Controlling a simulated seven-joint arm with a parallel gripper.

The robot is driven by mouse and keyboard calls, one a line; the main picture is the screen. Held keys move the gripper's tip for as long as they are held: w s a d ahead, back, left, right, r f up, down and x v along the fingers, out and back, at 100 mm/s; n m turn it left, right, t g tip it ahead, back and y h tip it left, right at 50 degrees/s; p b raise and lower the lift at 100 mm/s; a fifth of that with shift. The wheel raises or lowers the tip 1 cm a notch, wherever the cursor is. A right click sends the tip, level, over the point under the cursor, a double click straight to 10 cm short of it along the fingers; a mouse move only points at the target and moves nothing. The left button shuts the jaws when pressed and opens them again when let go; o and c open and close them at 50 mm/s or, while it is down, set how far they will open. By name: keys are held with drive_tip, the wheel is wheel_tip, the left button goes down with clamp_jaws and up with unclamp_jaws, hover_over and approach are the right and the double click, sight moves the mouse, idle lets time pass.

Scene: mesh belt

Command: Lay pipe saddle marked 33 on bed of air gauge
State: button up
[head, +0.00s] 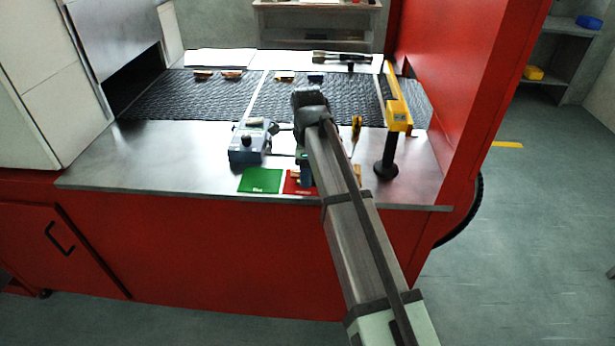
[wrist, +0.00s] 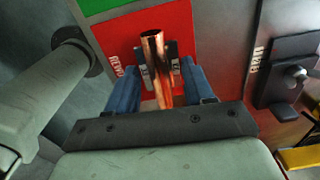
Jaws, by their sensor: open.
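A copper-coloured, curved piece like a pipe saddle (wrist: 155,65) shows over the red mat (wrist: 115,38) in the wrist view. I cannot read a number 33 on it. My gripper (wrist: 153,85) is open, with its blue fingers on either side of the copper piece and gaps visible. In the head view my gripper (head: 305,172) is low over the red mat, mostly hidden by my arm. A blue-grey device with a black knob (head: 248,148), which looks like the air gauge, stands behind the green mat. Its bed is too small to make out.
The green mat (head: 261,181) lies left of the red one. Several small tan pieces, one here (head: 231,74), lie on or along the dark mesh belt (head: 200,97). A yellow-topped black stand (head: 387,168) rises at right. The counter's left part (head: 135,165) is clear.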

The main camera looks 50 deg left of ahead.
idle(0.3)
drive_tip(key=c, duration=0.8)
wheel_tip(320, 180, up, 10)
approach(293, 145)
drive_tip(key=shift+n, duration=0.3)
wheel_tip(293, 145, down, 7)
drive_tip(key=shift+d+r, duration=0.1)
drive_tip(key=shift+r, duration=0.1)
idle(0.5)
